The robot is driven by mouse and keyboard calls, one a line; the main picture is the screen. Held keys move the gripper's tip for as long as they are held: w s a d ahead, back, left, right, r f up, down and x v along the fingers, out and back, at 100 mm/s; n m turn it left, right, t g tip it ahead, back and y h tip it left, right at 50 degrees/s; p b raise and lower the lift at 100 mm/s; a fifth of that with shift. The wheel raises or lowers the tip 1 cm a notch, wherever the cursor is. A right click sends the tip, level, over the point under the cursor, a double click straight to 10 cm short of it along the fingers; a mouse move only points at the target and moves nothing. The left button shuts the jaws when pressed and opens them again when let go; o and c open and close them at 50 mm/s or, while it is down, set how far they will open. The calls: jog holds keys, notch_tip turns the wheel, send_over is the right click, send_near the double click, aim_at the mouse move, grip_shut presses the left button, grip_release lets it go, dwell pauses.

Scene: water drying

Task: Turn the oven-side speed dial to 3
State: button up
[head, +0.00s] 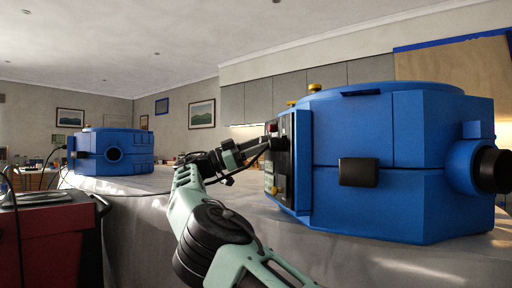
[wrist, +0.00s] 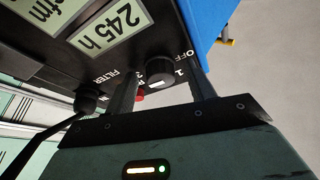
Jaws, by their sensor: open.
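A large blue machine (head: 395,140) stands on the counter at right, with a dark control panel (head: 284,160) on its left face. In the wrist view a round black dial (wrist: 160,73) sits on the panel, with rotated "OFF" and "1" markings beside it and a pale mark on its edge. My gripper (wrist: 161,80) is open, with one finger on each side of the dial. I cannot tell whether the fingers touch it. In the head view my gripper (head: 275,144) is at the panel, and the dial is hidden there.
A second blue machine (head: 108,152) stands farther left. A red cabinet (head: 45,245) is at lower left.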

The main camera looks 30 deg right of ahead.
jog(key=shift+a, duration=0.1)
jog(key=p+v, duration=1.1)
jog(key=p, duration=0.1)
jog(key=shift+w+a+f+p, duration=0.2)
jog(key=shift+a+p, duration=0.1)
jog(key=shift+p, duration=0.05)
jog(key=shift+f, duration=0.1)
